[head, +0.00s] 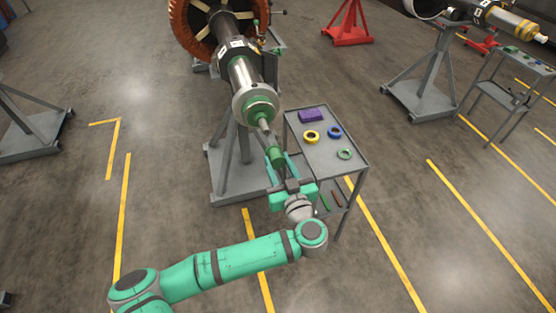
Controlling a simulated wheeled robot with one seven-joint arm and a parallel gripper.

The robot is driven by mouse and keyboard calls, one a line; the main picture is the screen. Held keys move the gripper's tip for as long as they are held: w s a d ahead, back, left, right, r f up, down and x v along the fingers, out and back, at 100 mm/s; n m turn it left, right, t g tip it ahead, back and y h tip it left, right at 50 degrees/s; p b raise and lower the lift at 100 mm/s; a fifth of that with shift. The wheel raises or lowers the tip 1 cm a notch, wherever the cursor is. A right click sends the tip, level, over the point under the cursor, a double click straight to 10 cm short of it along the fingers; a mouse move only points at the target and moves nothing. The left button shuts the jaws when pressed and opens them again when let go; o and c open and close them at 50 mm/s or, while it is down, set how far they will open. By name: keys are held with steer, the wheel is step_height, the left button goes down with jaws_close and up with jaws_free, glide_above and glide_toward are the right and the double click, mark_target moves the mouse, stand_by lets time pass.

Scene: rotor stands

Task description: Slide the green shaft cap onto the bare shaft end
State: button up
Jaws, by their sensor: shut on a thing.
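The rotor's grey shaft (239,73) points down toward me, with a green ring on its end face and a thinner bare shaft end (265,128) sticking out. My gripper (277,158) is shut on the green shaft cap (277,154), a small green cylinder. The cap is roughly in line with the shaft end and close against its tip in the picture. I cannot tell whether it touches the tip or sits around it. The fingers hide part of the cap's sides.
A grey cart (325,157) stands close at right, carrying a purple block (311,116) and yellow (311,137), blue (334,132) and green (345,154) rings. The grey rotor stand (232,172) is at left of my gripper. Open floor lies at front left.

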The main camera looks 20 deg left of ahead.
mark_target(272, 148)
steer(key=shift+s+r+t, duration=0.25)
steer(key=shift+r+t, duration=0.25)
steer(key=shift+r, duration=0.6)
steer(key=shift+x, duration=2.5)
steer(key=shift+f, duration=0.1)
steer(key=shift+d, duration=0.1)
steer(key=shift+a, duration=0.35)
steer(key=shift+w, duration=0.3)
steer(key=shift+a, duration=0.1)
